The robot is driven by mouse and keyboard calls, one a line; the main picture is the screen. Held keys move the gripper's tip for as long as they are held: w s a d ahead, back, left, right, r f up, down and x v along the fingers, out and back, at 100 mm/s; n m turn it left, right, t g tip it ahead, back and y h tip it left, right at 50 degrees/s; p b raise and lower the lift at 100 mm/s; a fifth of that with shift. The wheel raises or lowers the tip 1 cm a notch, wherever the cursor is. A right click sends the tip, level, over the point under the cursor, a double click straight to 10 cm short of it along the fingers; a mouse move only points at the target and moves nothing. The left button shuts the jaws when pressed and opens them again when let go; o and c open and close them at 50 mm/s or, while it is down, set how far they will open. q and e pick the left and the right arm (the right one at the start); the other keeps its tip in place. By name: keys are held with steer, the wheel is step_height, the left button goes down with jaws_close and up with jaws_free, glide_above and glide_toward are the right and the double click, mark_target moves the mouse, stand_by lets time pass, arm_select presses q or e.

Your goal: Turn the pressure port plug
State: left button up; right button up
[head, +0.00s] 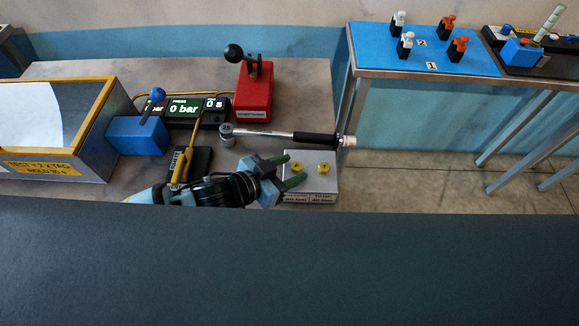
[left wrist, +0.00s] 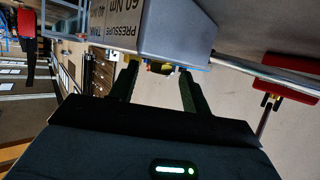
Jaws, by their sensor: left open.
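A grey block (head: 310,183) carries two yellow plugs on its top, a left one (head: 296,166) and a right one (head: 323,168). My left gripper (head: 294,169) is open, its two dark green fingers reaching toward the left plug from the left. In the left wrist view the block (left wrist: 180,32) shows a label with "PRESSURE" and "60 Nm". A bit of yellow plug (left wrist: 160,67) shows between the fingertips there, mostly hidden; I cannot tell whether they touch it. My right gripper is not in view.
A torque wrench (head: 314,139) lies just behind the block. A red lever unit (head: 254,98), a display (head: 183,109) reading 0 bar, a blue lever box (head: 136,136) and a yellow-rimmed bin (head: 67,167) stand behind and left. A blue-topped table (head: 375,55) is at right.

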arm_select(q)
steer(key=shift+w+d+f, duration=0.1)
steer(key=shift+w+d, duration=0.05)
steer(key=c, duration=1)
